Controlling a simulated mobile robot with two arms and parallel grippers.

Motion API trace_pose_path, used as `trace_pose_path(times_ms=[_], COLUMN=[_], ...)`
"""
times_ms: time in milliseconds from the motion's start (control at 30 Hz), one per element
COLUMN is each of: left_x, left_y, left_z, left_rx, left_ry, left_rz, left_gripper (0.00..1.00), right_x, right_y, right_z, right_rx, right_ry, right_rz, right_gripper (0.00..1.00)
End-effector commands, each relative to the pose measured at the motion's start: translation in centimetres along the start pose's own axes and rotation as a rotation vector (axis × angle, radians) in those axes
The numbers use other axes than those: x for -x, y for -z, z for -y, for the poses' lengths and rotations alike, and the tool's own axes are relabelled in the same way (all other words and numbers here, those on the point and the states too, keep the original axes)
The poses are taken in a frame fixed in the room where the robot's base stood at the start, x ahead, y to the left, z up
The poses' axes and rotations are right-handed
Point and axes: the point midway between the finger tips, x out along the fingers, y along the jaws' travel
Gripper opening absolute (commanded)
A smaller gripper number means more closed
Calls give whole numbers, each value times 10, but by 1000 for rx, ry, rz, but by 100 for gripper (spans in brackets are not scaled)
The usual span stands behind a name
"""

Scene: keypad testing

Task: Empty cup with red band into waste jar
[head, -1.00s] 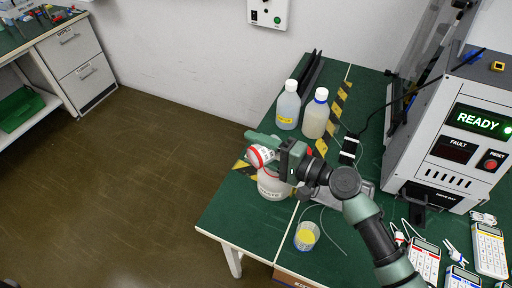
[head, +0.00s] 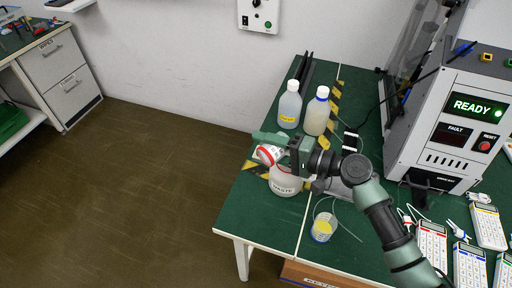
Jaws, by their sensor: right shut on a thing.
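My right gripper (head: 283,145) is shut on a white cup with a red band (head: 268,154). The cup is tilted well over, above the mouth of the waste jar. The waste jar (head: 285,185) is whitish with a "WASTE" label and stands on the green table, its top partly hidden by the cup and gripper. I cannot see whether anything is left in the cup. My left gripper is not in view.
A clear cup with yellow contents (head: 323,229) stands at the front. A grey test machine (head: 455,130) and several keypads (head: 431,245) are at the right.

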Motion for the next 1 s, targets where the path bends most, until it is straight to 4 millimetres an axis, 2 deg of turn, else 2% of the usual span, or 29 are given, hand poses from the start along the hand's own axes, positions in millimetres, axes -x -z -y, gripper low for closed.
trace_pose_path(times_ms=[67, 100, 233, 300, 367, 467, 600, 767, 800, 1000], left_x=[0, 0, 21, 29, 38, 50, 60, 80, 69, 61], left_y=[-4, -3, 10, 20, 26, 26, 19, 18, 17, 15], left_z=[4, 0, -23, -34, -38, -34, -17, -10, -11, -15], left_rx=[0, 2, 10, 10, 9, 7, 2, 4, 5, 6], left_ry=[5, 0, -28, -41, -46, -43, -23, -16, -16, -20], left_rz=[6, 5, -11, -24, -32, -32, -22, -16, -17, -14], left_gripper=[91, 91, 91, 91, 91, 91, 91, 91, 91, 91], right_x=[-1, -2, -7, -8, -8, -7, -10, -16, -18, -24], right_y=[-4, -6, -19, -20, -18, -18, -21, -34, -34, -41], right_z=[-5, -8, -8, -16, -11, -7, -24, -31, -45, -68], right_rx=[32, 54, 201, 354, 391, 470, 727, 893, 906, 990], right_ry=[-16, -24, -85, -148, -162, -194, -301, -369, -376, -410], right_rz=[-3, -5, -22, -39, -44, -54, -80, -100, -103, -114], right_gripper=[12, 12, 12, 12, 12, 12, 12, 12, 12, 12])
